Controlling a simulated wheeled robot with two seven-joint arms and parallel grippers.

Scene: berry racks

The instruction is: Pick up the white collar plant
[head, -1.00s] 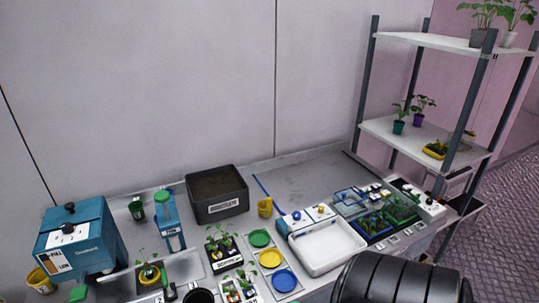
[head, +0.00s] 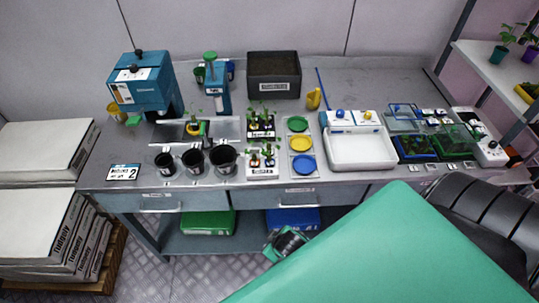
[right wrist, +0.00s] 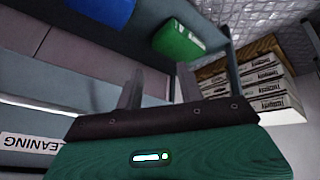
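Small seedlings stand in a black tray (head: 261,131) and in a white tray (head: 262,172) at the middle of the bench. Which plant has a white collar is too small to tell. My left gripper is not in view.
Several black pots (head: 193,161) stand left of the trays. Coloured discs (head: 301,143) and a white basin (head: 361,150) lie right. The bench (head: 225,189) has drawers, with a green bin (head: 208,222) and blue bin (head: 291,217) below. A shelf rack (head: 490,62) stands right.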

